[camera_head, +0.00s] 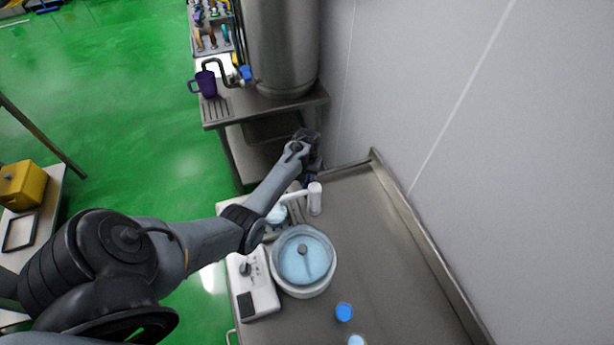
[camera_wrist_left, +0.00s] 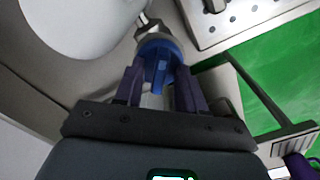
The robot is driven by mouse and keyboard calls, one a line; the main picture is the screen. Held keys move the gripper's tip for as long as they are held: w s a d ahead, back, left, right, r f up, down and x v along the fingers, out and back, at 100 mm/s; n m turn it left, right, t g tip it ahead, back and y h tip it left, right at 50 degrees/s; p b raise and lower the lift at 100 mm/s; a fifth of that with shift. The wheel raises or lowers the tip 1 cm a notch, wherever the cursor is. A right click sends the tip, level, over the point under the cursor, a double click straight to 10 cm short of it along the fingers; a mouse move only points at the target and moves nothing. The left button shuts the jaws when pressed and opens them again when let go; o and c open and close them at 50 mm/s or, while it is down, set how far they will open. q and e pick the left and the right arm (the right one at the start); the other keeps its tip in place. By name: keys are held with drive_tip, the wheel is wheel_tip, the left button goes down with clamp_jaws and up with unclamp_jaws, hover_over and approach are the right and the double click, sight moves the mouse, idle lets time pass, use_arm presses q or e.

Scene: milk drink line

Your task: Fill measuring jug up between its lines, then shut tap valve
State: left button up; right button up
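The purple measuring jug (camera_head: 207,84) stands upright on the far steel table, at the spout of the metal tap (camera_head: 229,72). Its lines and contents are too small to make out. The tap's blue valve handle (camera_head: 246,73) is right of the jug, near the tank. My left gripper (camera_head: 309,179) hangs over the near bench, well apart from jug and valve. In the left wrist view its purple fingers (camera_wrist_left: 160,84) are spread on either side of a blue part (camera_wrist_left: 158,54); contact is unclear. A purple piece (camera_wrist_left: 300,165) shows bottom right. My right gripper is out of view.
A steel tank (camera_head: 282,45) stands on the far table (camera_head: 265,108). The near bench's right side (camera_head: 385,255) is clear.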

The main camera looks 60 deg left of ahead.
use_arm(q)
clamp_jaws()
idle(0.5)
drive_tip(key=shift+r+m+p, duration=0.15)
drive_tip(key=shift+m+p, duration=0.7)
drive_tip(key=shift+m, duration=0.15)
drive_tip(key=shift+m+p, duration=0.7)
drive_tip(key=shift+m, duration=0.5)
drive_tip(key=m+p, duration=0.1)
drive_tip(key=m, duration=0.1)
drive_tip(key=shift+m, duration=0.3)
drive_tip(key=shift+m+p, duration=0.3)
drive_tip(key=shift+m, duration=1.2)
